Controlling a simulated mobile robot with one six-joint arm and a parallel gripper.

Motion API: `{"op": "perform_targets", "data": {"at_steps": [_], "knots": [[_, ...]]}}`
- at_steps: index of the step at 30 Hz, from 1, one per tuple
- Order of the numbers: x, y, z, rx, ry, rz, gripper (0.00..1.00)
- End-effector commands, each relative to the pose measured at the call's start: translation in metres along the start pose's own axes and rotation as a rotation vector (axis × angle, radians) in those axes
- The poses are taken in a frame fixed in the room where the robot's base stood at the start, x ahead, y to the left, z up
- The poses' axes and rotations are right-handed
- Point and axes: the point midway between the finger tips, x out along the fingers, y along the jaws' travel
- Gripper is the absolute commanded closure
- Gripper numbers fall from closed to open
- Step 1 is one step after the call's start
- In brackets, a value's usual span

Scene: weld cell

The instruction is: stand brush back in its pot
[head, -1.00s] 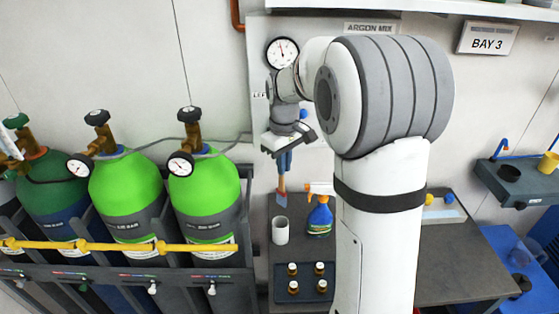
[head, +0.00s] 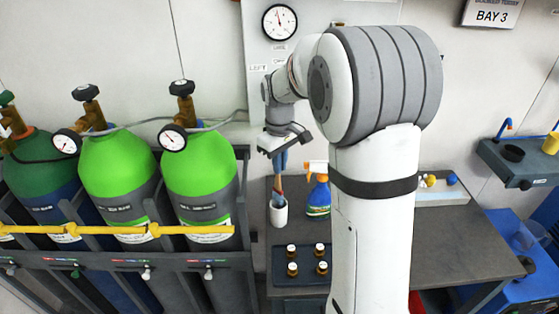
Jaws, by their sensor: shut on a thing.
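My gripper (head: 283,146) is shut on the brush (head: 277,187) and holds it upright, handle up and head down. The brush has a blue upper part and a reddish-brown lower part. The pot (head: 279,213) is a white cylinder on the dark bench, directly below my gripper. The lower end of the brush is at the pot's mouth and looks to be inside it; the pot wall hides the tip. I cannot tell whether the brush touches the bottom.
A blue spray bottle (head: 318,194) with an orange and white trigger stands just right of the pot. A dark tray (head: 306,279) with several small brown bottles lies in front. Green gas cylinders (head: 200,180) stand left behind a yellow bar. The bench (head: 455,240) is clear at right.

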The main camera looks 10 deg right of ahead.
Motion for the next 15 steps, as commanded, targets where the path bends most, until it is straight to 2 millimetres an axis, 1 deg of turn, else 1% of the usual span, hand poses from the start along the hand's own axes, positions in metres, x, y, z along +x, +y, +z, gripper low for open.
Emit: {"op": "perform_targets", "data": {"at_steps": [1,15], "knots": [[0.007,0.0,0.0,0.0,-0.001,0.0,1.0],[0.043,-0.001,0.0,-0.001,0.0,0.0,1.0]]}}
